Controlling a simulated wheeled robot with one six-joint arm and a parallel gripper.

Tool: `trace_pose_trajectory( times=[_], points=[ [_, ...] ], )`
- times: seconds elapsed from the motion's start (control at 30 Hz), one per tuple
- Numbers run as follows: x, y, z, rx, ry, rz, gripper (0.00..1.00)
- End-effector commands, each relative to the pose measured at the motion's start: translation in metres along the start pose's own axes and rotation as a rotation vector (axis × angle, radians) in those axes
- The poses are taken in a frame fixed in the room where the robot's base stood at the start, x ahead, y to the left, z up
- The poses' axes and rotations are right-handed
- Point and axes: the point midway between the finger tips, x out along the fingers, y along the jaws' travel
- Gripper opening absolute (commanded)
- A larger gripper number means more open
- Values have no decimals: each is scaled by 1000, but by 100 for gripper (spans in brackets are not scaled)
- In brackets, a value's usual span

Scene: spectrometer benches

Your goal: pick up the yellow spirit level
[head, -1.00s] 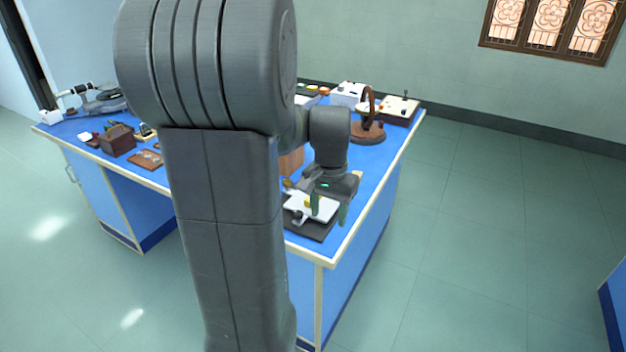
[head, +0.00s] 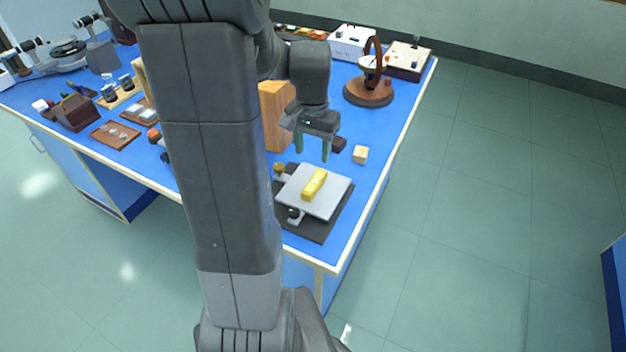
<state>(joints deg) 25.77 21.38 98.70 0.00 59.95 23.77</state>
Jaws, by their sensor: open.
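The yellow spirit level (head: 314,184) lies on the pale top plate of a small platform (head: 335,196), which stands on a dark base near the front right corner of the blue bench. My gripper (head: 312,156) is open, fingers pointing down. In the picture it shows just above the spirit level, with nothing visible between the fingers. The gap between the fingertips and the level cannot be judged exactly.
A wooden block (head: 276,117) stands behind the platform to the left. A small pale cube (head: 361,154) and a dark block (head: 339,144) sit behind it. A brown ring stand (head: 369,92) is farther back. My arm hides part of the bench.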

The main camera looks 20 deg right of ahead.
Motion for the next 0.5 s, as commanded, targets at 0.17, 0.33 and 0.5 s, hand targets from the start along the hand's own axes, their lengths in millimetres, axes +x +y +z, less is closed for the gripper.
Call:
trace_pose_trajectory(
  times=[0.17,0.33,0.5],
  points=[
    [33,0,0,0,-3,1,51],
    [46,1,0,0,-1,1,51],
    [64,4,1,0,-4,2,51]
  ],
)
